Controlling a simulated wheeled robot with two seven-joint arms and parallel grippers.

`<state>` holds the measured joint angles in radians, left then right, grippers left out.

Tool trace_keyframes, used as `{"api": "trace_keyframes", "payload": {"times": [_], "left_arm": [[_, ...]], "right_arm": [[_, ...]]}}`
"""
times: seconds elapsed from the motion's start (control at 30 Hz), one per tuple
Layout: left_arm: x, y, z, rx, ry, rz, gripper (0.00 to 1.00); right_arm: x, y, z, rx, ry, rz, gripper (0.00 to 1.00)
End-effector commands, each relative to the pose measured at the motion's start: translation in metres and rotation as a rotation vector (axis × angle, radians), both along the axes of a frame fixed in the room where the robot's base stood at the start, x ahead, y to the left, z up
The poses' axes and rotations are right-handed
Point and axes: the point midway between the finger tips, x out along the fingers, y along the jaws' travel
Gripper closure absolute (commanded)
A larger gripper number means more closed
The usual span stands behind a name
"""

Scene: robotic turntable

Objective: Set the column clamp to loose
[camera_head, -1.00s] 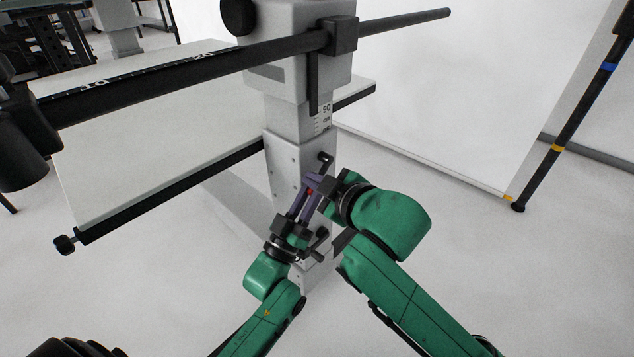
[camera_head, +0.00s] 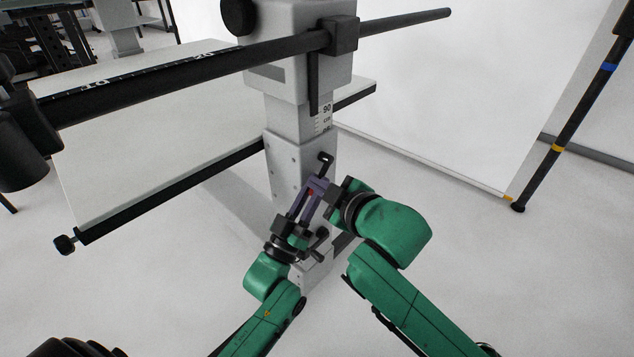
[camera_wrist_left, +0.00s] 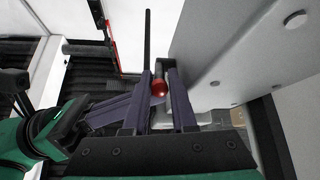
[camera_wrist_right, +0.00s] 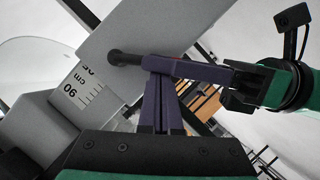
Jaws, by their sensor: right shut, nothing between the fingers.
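The column clamp shows as a black shaft (camera_head: 325,158) on the front of the grey column (camera_head: 284,165); it also sticks out of the column in the right wrist view (camera_wrist_right: 125,57). A red ball knob (camera_wrist_left: 159,88) shows between the fingers of my left gripper (camera_wrist_left: 160,85). These fingers stand apart, with visible space around the knob. My left gripper also shows from below left in the head view (camera_head: 309,190). My right gripper (camera_wrist_right: 160,80) is shut and empty, its fingertips close to the shaft and the left fingers. Any contact with the clamp lever is unclear.
A long black scale bar (camera_head: 200,66) crosses above the grippers through a black block (camera_head: 342,36). A white table (camera_head: 140,130) is left of the column. A white backdrop panel (camera_head: 460,100) and a black pole (camera_head: 575,115) stand right. Both grippers are crowded together.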

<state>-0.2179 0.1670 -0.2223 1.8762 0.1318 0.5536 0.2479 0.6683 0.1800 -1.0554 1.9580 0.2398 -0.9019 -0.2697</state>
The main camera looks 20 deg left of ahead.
Motion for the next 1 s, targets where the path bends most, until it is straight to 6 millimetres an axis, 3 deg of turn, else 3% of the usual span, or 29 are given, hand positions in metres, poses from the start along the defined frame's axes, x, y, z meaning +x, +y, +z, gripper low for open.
{"api": "trace_keyframes", "payload": {"times": [0.17,0.5,0.67,0.77,0.83,0.9,1.0], "left_arm": [[-0.009,0.003,-0.001,-0.002,-0.015,0.001,0.71],[-0.057,0.015,-0.04,-0.001,-0.003,0.001,0.71],[-0.064,0.012,-0.055,0.007,0.043,-0.003,0.71],[-0.066,-0.008,-0.095,0.039,0.219,-0.02,0.71],[-0.075,-0.031,-0.139,0.083,0.407,-0.052,0.71],[-0.096,-0.057,-0.183,0.136,0.598,-0.104,0.71],[-0.133,-0.09,-0.233,0.208,0.82,-0.192,0.71]], "right_arm": [[0.004,-0.004,-0.007,-0.016,0.011,-0.014,1.0],[0.006,-0.006,-0.005,-0.015,0.005,-0.019,1.0],[0.004,-0.004,-0.004,-0.011,0.005,-0.012,1.0],[0.003,-0.003,-0.004,-0.009,0.005,-0.009,1.0],[0.002,-0.003,-0.003,-0.008,0.004,-0.008,1.0],[0.002,-0.002,-0.003,-0.007,0.004,-0.007,1.0],[0.002,-0.002,-0.003,-0.007,0.004,-0.007,1.0]]}}
